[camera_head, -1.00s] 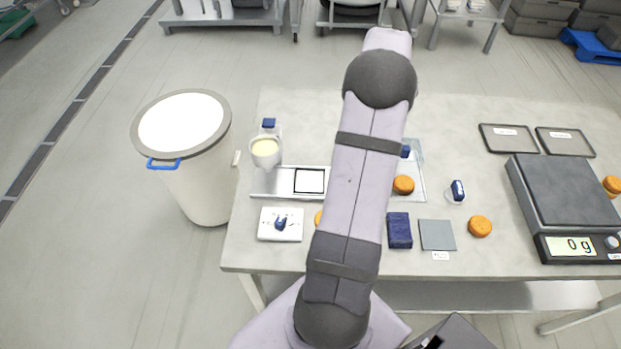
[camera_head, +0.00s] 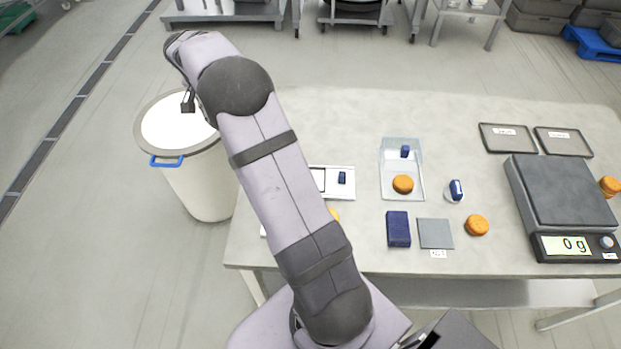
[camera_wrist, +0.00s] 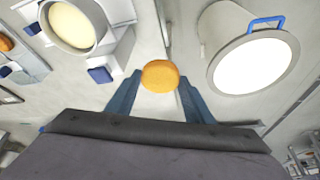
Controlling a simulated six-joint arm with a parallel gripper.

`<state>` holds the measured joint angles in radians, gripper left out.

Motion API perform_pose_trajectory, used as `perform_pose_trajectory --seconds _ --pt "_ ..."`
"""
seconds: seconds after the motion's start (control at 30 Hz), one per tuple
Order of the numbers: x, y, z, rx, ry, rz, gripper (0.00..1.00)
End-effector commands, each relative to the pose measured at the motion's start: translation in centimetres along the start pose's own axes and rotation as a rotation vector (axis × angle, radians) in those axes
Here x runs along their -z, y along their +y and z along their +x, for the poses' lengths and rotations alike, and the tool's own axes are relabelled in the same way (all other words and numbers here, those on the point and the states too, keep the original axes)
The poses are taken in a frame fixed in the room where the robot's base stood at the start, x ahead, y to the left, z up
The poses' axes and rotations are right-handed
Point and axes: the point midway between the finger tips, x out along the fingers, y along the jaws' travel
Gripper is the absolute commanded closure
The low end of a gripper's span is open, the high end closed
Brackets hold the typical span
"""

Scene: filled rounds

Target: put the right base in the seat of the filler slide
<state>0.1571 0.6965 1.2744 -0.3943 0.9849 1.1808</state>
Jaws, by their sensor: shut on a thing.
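My gripper (camera_wrist: 158,98) is shut on an orange round base (camera_wrist: 160,76) in the wrist view, and the base sits between the fingertips. In the head view the held base is hidden behind my arm, which reaches to the left over the white bin. The filler's funnel (camera_wrist: 75,24) with pale cream shows at the upper left of the wrist view, apart from the gripper. In the head view the filler slide (camera_head: 348,190) is partly covered by my arm; only the right edge of its dark-outlined seat (camera_head: 320,179) shows. I cannot see whether the seat is empty.
The round bin (camera_wrist: 215,68) with a blue handle stands left of the table. A clear tray (camera_head: 388,160) holds another orange round (camera_head: 402,184). A loose round (camera_head: 477,225), a dark blue block (camera_head: 398,229), a grey pad (camera_head: 435,233) and a scale (camera_head: 565,190) reading 0 g stand to the right.

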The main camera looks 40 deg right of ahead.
Motion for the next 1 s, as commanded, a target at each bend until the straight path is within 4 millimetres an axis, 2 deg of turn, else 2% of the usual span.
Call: perform_pose_trajectory --seconds 0.03,0.27,0.63,0.8,1.0 --pt "-1.8 -0.5 -0.4 0.02 -0.001 -0.05 0.63" --pt "-7.3 -0.3 -0.8 0.115 -0.001 -0.28 0.63" --pt "-17.0 2.9 -0.7 0.314 0.0 -0.753 0.63" --pt "-19.8 4.3 -0.6 0.376 0.0 -0.901 0.63" --pt "-21.5 5.3 -0.6 0.417 0.002 -1.001 0.63"
